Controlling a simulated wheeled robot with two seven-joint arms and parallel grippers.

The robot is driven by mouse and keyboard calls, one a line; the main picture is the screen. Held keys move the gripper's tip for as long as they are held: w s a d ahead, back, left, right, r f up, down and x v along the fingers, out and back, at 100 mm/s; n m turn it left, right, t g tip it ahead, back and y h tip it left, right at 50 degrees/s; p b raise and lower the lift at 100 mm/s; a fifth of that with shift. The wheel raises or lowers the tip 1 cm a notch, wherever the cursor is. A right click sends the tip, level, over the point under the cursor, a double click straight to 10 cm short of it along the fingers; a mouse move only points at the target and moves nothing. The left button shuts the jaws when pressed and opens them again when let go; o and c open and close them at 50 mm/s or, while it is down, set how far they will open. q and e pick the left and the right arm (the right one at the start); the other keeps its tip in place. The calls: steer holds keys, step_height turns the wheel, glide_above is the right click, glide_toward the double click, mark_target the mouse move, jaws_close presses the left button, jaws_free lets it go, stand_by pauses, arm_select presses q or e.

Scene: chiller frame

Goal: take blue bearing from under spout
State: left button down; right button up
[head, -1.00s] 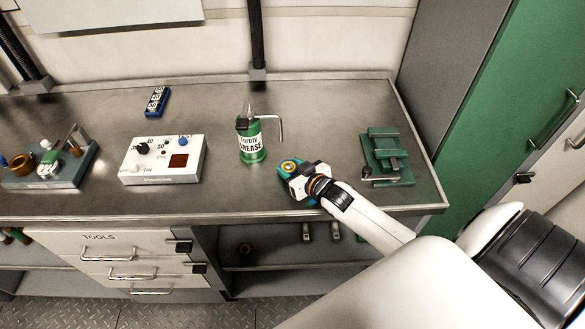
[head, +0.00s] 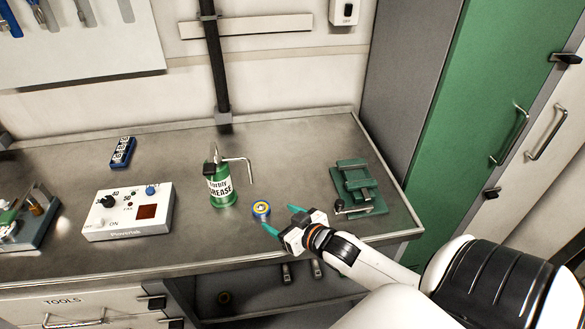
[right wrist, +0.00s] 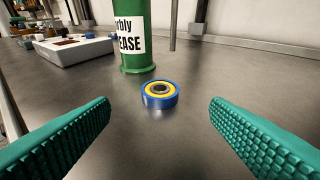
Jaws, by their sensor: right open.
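The blue bearing (head: 261,211), with a yellow face and dark centre, lies flat on the metal bench just in front of the spout (head: 239,160) of the green grease can (head: 220,186). In the right wrist view the bearing (right wrist: 160,94) sits ahead, centred between the fingers, with the can (right wrist: 135,38) behind it to the left. My right gripper (head: 280,219) is open and empty, with its teal fingertips a little short of the bearing on its right. My left gripper is not in view.
A white control box (head: 128,212) and a blue block with dials (head: 122,152) stand to the left. A green fixture (head: 358,190) stands to the right, behind my right gripper. The bench's front edge runs close below my gripper. Bench between the fingers and bearing is clear.

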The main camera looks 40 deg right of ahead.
steer(key=shift+v, duration=2.05)
